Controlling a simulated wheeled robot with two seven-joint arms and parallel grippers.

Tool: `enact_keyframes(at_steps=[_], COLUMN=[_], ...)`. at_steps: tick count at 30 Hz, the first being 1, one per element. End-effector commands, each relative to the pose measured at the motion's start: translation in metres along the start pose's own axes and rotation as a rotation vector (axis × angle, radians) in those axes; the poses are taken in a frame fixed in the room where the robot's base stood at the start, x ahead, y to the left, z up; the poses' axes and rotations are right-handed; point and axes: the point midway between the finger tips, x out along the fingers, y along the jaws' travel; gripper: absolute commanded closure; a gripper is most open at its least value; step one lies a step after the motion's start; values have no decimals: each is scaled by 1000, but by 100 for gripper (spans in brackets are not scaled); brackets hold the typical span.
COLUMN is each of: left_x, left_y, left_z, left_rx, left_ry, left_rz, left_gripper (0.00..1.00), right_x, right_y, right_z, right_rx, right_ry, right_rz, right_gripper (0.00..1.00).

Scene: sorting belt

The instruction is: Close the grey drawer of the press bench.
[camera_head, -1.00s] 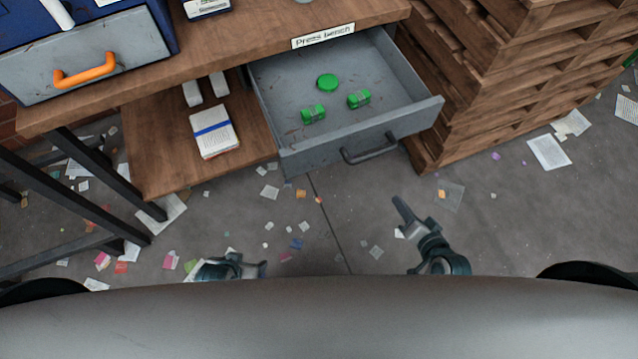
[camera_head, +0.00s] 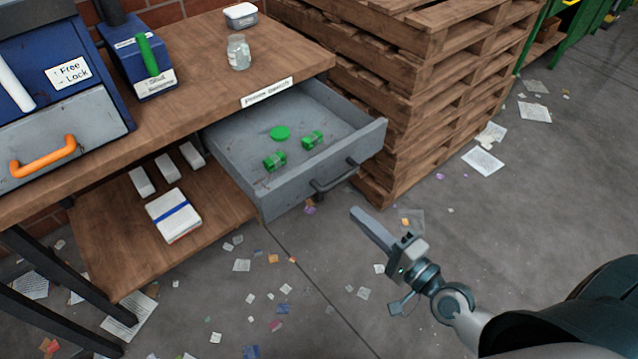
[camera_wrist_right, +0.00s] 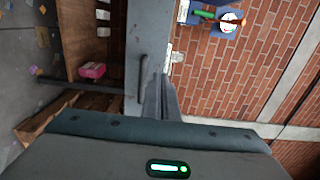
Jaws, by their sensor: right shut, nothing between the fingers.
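The grey drawer (camera_head: 310,187) of the press bench (camera_head: 190,75) stands pulled out in the head view. A dark bar handle (camera_head: 336,177) is on its front. Three green items, among them a round one (camera_head: 280,133), lie inside it. My right gripper (camera_head: 357,213) is shut and empty, just in front of and below the drawer's handle, apart from it in the head view. In the right wrist view my right gripper's fingers (camera_wrist_right: 161,82) point toward the drawer front, with the handle (camera_wrist_right: 143,72) beside them. My left gripper is not in view.
Stacked wooden pallets (camera_head: 410,95) stand close to the drawer's right side. A lower wooden shelf (camera_head: 130,245) with white boxes is under the bench. A glass jar (camera_head: 238,54) stands on top. The floor in front is open, with scattered paper scraps.

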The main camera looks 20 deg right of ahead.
Motion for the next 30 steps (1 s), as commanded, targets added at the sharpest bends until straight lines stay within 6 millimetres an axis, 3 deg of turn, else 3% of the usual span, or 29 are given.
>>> enact_keyframes(at_steps=[11, 30], left_x=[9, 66], left_y=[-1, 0], left_z=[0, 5], left_rx=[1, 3], left_ry=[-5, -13], left_rz=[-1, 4], left_gripper=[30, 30], right_x=[16, 115], right_y=[-1, -1], right_z=[0, 0], right_rx=[-1, 1], right_ry=[2, 1], right_rz=[-2, -1], right_gripper=[100, 100])
